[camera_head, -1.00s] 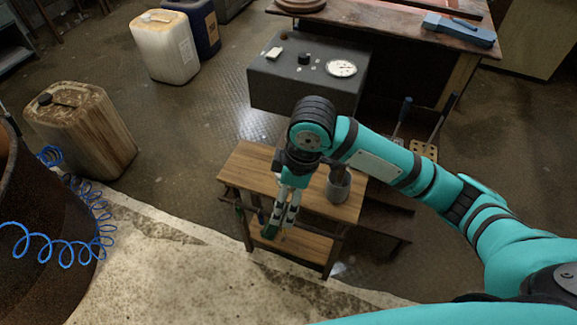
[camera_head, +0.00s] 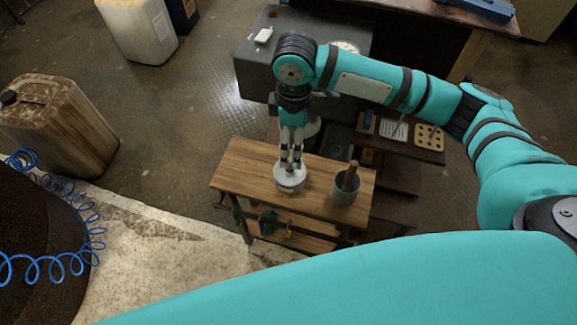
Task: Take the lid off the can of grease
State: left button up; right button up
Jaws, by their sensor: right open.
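The can of grease (camera_head: 289,188) stands on the wooden bench top, with a pale round lid (camera_head: 290,176) on it. My right gripper (camera_head: 290,168) points down directly over the lid. Its fingers are apart at the lid's top; whether they touch it I cannot tell. The fingers and wrist hide part of the lid. My left gripper is not in view.
A grey cup (camera_head: 345,193) with a wooden handle in it stands right of the can on the wooden bench (camera_head: 240,165). Perforated trays lie on a lower shelf behind. The bench's left end is clear. Jerrycans stand on the floor at left.

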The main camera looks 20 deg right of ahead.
send_over(290, 169)
jog(key=f, duration=0.3)
jog(key=d+f, duration=0.1)
jog(key=f, duration=0.1)
jog(key=shift+w+f, duration=0.3)
jog(key=shift+f, duration=0.05)
notch_tip(290, 169, down, 2)
jog(key=shift+f, duration=0.4)
notch_tip(290, 169, down, 4)
jog(key=shift+s+r+b, duration=0.1)
jog(key=shift+r+b, duration=0.1)
jog(key=shift+b, duration=0.15)
jog(key=shift+f, duration=0.35)
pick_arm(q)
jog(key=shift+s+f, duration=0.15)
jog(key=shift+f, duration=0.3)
pick_arm(e)
jog(key=c, duration=1.2)
